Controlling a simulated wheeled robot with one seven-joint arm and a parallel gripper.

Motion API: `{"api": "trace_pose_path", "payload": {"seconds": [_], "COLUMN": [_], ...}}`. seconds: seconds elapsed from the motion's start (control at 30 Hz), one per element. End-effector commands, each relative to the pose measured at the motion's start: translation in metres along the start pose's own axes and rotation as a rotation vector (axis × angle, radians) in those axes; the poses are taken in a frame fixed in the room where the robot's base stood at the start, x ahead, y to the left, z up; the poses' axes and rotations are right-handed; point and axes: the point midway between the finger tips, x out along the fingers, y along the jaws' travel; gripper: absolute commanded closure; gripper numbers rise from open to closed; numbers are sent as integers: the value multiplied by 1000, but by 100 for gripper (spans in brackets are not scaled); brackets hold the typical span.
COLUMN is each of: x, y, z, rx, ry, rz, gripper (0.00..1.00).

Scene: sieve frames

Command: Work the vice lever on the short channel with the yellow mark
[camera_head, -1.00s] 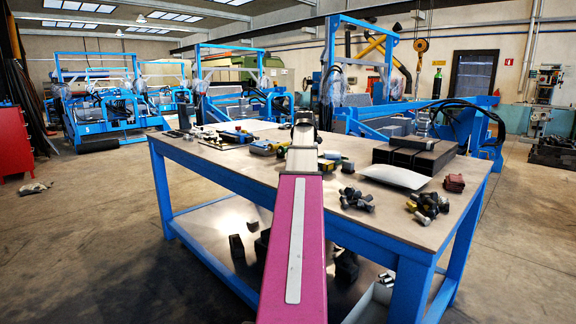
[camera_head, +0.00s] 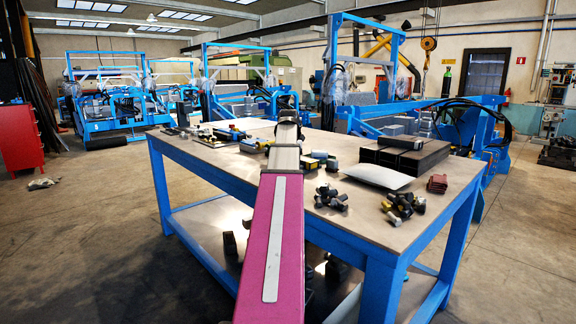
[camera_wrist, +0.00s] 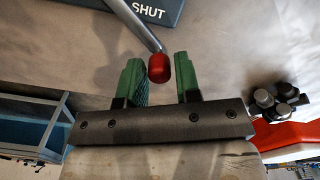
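In the wrist view, a bare metal lever rod comes down from the top and ends in a red knob (camera_wrist: 158,68). My gripper (camera_wrist: 157,60) has two green fingers, held apart. A dark panel (camera_wrist: 120,7) marked "SHUT" lies beyond the knob. In the head view my magenta arm covers my gripper and the lever. I see neither the channel nor a yellow mark clearly.
A blue-legged workbench (camera_head: 240,173) stands ahead. It carries a dark flat box (camera_head: 415,155), a white pillow-like bag (camera_head: 379,176), a red block stack (camera_head: 437,184) and clusters of dark fittings (camera_head: 402,207). A red cabinet (camera_head: 20,138) stands left.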

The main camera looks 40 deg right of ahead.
Motion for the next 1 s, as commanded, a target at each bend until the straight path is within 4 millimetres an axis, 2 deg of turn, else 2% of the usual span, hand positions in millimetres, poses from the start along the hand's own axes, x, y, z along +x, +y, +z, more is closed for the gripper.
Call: {"api": "trace_pose_path", "payload": {"seconds": [0.33,0.47,0.57,0.8,1.0], "x": [-1,-9,-22,-67,-96], "y": [0,0,1,1,0], "z": [0,0,1,2,1], "rx": [1,1,1,0,0], "ry": [1,0,0,-1,0], "rz": [1,1,1,1,1], "gripper": [52,52,52,52,52]}}
